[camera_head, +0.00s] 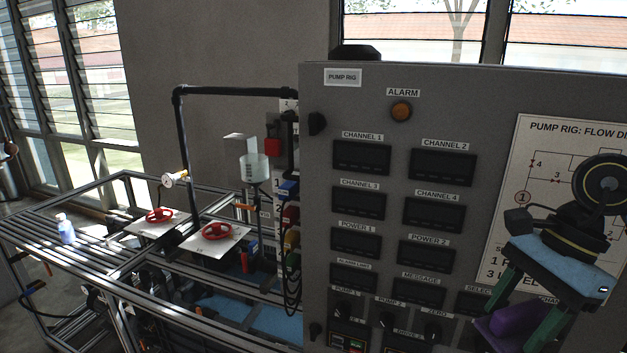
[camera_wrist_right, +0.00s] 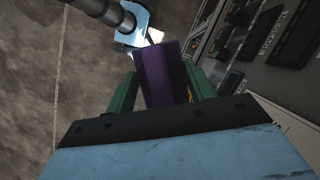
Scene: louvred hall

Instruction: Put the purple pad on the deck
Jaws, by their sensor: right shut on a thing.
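My right gripper (camera_head: 522,318) is at the lower right of the head view, in front of the pump rig panel. Its green fingers are shut on the purple pad (camera_head: 518,318). In the right wrist view the purple pad (camera_wrist_right: 163,75) stands between the two green fingers of the gripper (camera_wrist_right: 160,90), clear of any surface. The deck of slatted metal rails (camera_head: 75,240) is at the left of the head view, well away from the pad.
The tall grey pump rig panel (camera_head: 400,80) fills the middle and right. Much of the rails is bare.

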